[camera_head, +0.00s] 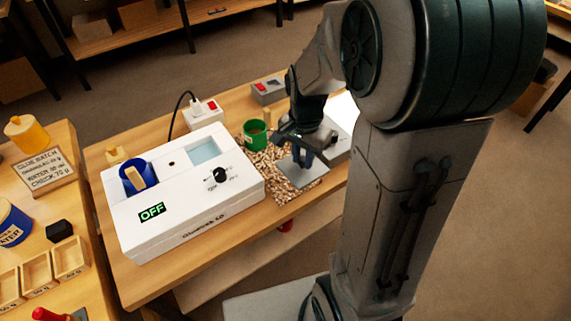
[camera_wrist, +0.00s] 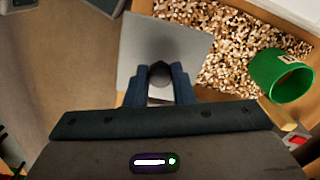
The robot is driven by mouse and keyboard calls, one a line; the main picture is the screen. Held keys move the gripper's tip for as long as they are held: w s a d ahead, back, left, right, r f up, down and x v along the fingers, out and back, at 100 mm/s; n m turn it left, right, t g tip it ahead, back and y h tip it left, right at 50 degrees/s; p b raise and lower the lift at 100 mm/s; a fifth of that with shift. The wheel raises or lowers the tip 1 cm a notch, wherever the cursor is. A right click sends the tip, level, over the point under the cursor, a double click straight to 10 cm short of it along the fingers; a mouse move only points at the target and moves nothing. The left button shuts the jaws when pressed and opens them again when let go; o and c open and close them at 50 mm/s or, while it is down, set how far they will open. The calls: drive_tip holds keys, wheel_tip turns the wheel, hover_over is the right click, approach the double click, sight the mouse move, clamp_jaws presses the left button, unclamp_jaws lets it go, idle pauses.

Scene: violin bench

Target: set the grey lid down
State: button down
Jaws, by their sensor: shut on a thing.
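The grey lid (camera_head: 308,176) is a flat square plate with a dark knob (camera_wrist: 160,73). It also shows in the wrist view (camera_wrist: 190,45), reaching across the left edge of the wood-chip area (camera_wrist: 227,48). My gripper (camera_head: 303,158) is shut on the knob, with a blue finger on each side of it in the wrist view (camera_wrist: 160,80). I cannot tell whether the lid touches the chips or hangs just above them. My gripper hides part of the lid in the head view.
A green cup (camera_head: 255,135) stands among the chips, close to the lid. A white machine (camera_head: 185,190) reading OFF, with a blue pot (camera_head: 136,178) in it, fills the bench's left. A grey box with a red switch (camera_head: 268,91) stands at the back.

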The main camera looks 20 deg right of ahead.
sight(288, 161)
drive_tip(key=w+a+f, duration=0.2)
drive_tip(key=a, duration=0.1)
drive_tip(key=shift+w+f, duration=0.25)
drive_tip(key=shift+w, duration=0.1)
drive_tip(key=shift+f, duration=1.9)
drive_tip(key=shift+f, duration=0.15)
drive_tip(key=c, duration=1.2)
unclamp_jaws()
drive_tip(key=shift+c, duration=0.2)
